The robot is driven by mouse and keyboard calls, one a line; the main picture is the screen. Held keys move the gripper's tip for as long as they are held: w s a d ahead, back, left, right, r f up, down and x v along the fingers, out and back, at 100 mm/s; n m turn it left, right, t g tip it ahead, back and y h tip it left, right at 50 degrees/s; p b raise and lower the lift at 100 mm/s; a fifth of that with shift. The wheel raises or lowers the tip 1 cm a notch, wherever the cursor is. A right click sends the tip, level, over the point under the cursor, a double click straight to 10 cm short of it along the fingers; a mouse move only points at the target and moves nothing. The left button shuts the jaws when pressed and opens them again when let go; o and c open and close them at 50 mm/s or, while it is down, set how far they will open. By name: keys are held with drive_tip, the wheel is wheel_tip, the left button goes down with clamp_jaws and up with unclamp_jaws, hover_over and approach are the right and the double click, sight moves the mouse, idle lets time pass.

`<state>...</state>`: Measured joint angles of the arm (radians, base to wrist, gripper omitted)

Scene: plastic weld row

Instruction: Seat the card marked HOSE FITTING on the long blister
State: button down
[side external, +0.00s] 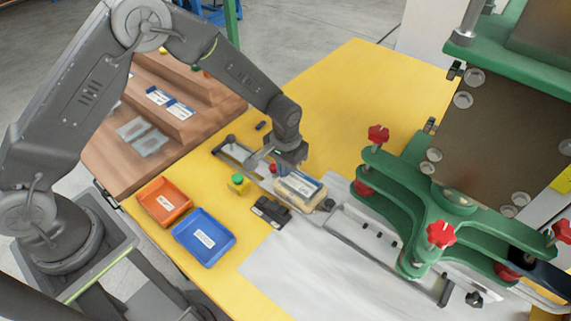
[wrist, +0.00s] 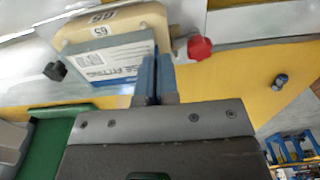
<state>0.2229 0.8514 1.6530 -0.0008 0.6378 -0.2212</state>
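The card marked HOSE FITTING (wrist: 108,65) is white with blue print; in the wrist view it lies against a tan block marked 65 (wrist: 115,22). In the side view the card (side external: 299,184) shows at the top of the tan block (side external: 298,196). My gripper (wrist: 156,75) has its two fingers close together at the card's right edge and appears shut on it. In the side view my gripper (side external: 284,168) is low, just behind the block. I cannot make out a long blister under the card or whether the card lies flat.
Orange (side external: 163,203) and blue (side external: 204,237) trays stand at the front left. A wooden stepped rack (side external: 190,128) holds more cards (side external: 158,97) and clear blisters (side external: 150,143). A green press (side external: 455,210) with red knobs (side external: 440,234) stands right. The yellow table (side external: 340,95) is clear behind.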

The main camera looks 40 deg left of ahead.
drive_tip(key=shift+f, duration=0.2)
idle(0.3)
drive_tip(key=c, duration=1.3)
unclamp_jaws()
drive_tip(key=c, duration=0.4)
drive_tip(key=shift+r, duration=0.1)
drive_tip(key=shift+r, duration=3.4)
